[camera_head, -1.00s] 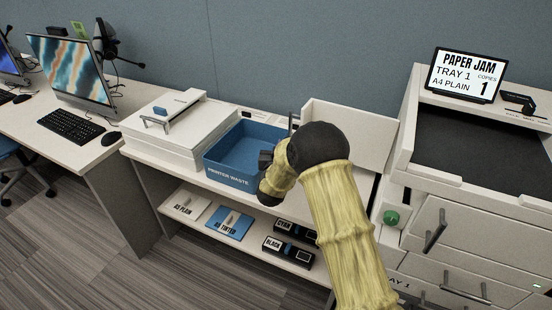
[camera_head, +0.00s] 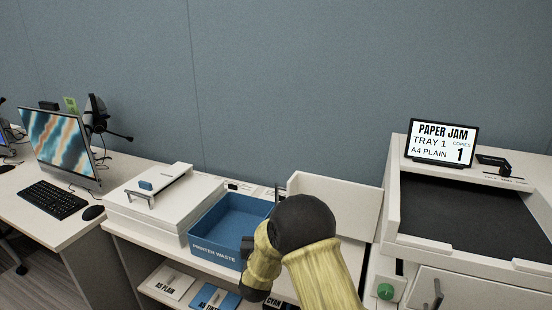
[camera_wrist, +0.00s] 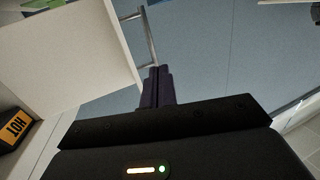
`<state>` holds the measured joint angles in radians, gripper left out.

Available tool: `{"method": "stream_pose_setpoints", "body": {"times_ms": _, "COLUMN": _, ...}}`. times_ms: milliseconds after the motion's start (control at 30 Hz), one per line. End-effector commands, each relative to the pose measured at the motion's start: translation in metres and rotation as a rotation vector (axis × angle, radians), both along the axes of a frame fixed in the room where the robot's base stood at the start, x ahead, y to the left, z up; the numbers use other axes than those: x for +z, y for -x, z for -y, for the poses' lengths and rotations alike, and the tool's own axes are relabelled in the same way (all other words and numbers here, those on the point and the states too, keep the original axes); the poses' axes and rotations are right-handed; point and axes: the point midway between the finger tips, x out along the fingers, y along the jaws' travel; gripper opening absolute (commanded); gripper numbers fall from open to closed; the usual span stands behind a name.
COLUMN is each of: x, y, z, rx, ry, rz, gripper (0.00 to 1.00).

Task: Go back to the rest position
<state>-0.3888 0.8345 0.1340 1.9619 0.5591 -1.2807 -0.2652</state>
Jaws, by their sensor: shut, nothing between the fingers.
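My gripper (camera_wrist: 157,86) shows in the wrist view with its dark fingers together and nothing between them. A blue-grey surface lies behind the fingertips, with a metal bar handle (camera_wrist: 149,38) close above them in the picture. In the head view my yellow arm with its black joint rises from the bottom, in front of the right side of the blue printer waste bin (camera_head: 216,254). The fingers cannot be clearly made out there.
A printer with a paper jam screen (camera_head: 441,142) stands at the right, with a green knob (camera_head: 385,291) below. A white lidded machine (camera_head: 165,200) sits left of the bin. A desk with a monitor (camera_head: 58,147) is farther left. A dark box marked HOT (camera_wrist: 14,130) shows in the wrist view.

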Motion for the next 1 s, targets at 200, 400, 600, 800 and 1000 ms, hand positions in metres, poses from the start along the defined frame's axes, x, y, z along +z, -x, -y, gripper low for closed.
{"method": "stream_pose_setpoints", "body": {"times_ms": 200, "x": 0.012, "y": 0.014, "z": 0.031, "rx": 0.075, "ry": -0.023, "rz": -0.199, "gripper": 0.0}}
{"method": "stream_pose_setpoints", "body": {"times_ms": 400, "x": 0.013, "y": 0.055, "z": 0.07, "rx": 0.13, "ry": -0.031, "rz": -0.453, "gripper": 0.0}}
{"method": "stream_pose_setpoints", "body": {"times_ms": 600, "x": 0.01, "y": 0.122, "z": 0.115, "rx": 0.143, "ry": -0.033, "rz": -0.72, "gripper": 0.0}}
{"method": "stream_pose_setpoints", "body": {"times_ms": 800, "x": 0.006, "y": 0.202, "z": 0.157, "rx": 0.119, "ry": -0.031, "rz": -0.975, "gripper": 0.0}}
{"method": "stream_pose_setpoints", "body": {"times_ms": 1000, "x": 0.004, "y": 0.268, "z": 0.185, "rx": 0.081, "ry": -0.032, "rz": -1.161, "gripper": 0.0}}
